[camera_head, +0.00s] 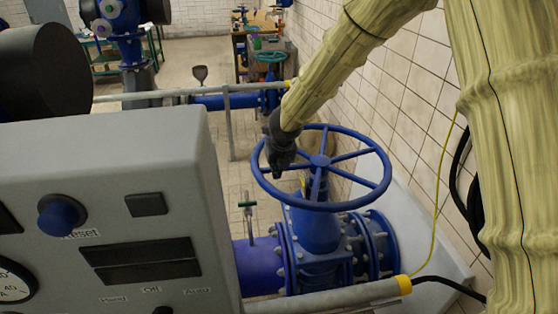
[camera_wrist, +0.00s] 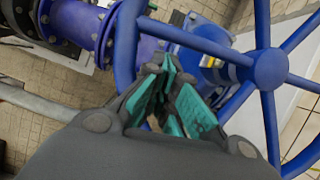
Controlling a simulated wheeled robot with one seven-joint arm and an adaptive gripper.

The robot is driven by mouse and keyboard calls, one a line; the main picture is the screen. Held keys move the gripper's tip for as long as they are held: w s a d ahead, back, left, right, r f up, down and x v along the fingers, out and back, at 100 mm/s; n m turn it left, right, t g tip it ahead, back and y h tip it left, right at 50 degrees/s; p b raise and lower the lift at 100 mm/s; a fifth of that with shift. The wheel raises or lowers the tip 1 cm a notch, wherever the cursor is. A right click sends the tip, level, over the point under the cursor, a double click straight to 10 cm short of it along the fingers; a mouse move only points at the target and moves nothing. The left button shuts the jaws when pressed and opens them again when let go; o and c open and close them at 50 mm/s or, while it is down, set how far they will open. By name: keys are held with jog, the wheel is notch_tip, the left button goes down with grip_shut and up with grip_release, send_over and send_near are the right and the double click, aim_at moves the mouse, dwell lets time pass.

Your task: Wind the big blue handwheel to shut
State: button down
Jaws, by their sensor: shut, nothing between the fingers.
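The big blue handwheel (camera_head: 375,199) lies roughly level on top of a blue valve body (camera_head: 318,232) in the head view. Its rim, spokes and round hub also show large in the wrist view (camera_wrist: 270,68). My gripper (camera_head: 281,165) is at the wheel's left side, pointing down, over or inside the rim near a spoke. In the wrist view my gripper's green-padded fingers (camera_wrist: 172,100) are close together, with the rim to their left and the hub to their right. I cannot tell whether the fingers touch the wheel.
A grey control box (camera_head: 105,190) fills the left foreground. A grey rail (camera_head: 340,297) with a yellow end runs below the valve. A tiled wall (camera_head: 405,100) stands close on the right.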

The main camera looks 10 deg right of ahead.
jog(key=shift+p+x, duration=0.65)
jog(key=shift+x, duration=1.5)
jog(key=shift+d+f, duration=0.1)
